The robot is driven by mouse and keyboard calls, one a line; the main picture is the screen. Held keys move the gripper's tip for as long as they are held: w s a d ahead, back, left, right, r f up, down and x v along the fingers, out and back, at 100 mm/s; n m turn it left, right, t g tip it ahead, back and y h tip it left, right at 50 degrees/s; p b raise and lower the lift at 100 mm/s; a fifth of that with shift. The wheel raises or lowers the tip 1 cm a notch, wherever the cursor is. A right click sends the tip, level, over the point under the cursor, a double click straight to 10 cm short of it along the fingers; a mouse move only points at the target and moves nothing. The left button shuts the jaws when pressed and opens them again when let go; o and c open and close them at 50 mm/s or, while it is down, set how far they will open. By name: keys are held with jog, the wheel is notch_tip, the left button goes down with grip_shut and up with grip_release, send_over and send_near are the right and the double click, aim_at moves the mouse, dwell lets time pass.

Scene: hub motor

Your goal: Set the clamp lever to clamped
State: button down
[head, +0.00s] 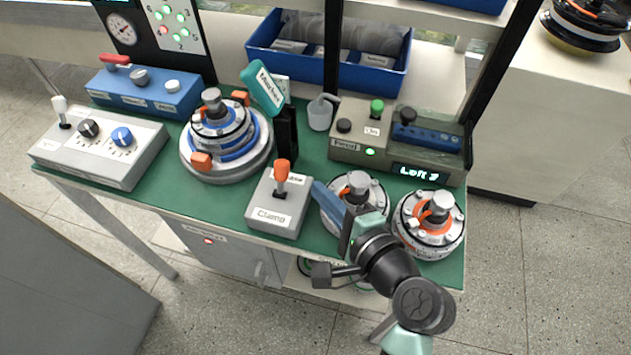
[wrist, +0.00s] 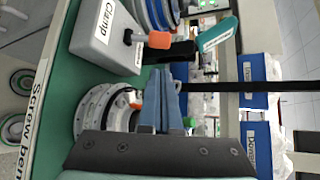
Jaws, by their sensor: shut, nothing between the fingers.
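The clamp box (head: 276,216) is a grey box labelled "Clamp" on the green bench top. Its lever (head: 281,172) has an orange knob and stands about upright, leaning slightly away from me. In the wrist view the box (wrist: 100,40) is at upper left and the lever's orange knob (wrist: 159,40) lies beyond my fingertips. My gripper (head: 320,190) is to the right of the box, its blue fingers pointing towards the lever. It is shut and empty, and apart from the lever. It also shows in the wrist view (wrist: 161,72). The label behind the lever is partly hidden.
A larger motor on a fixture (head: 225,165) stands to the left. A teal-headed marker tool (head: 262,88) rises behind the lever. A grey-green panel (head: 400,140) is behind right.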

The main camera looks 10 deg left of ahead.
aim_at(281, 178)
jog(key=x, duration=0.8)
jog(key=shift+w+a+f, duration=0.1)
jog(key=shift+w+a, duration=0.1)
jog(key=shift+w, duration=0.05)
jog(key=shift+s+b, duration=0.1)
jog(key=shift+b, duration=0.35)
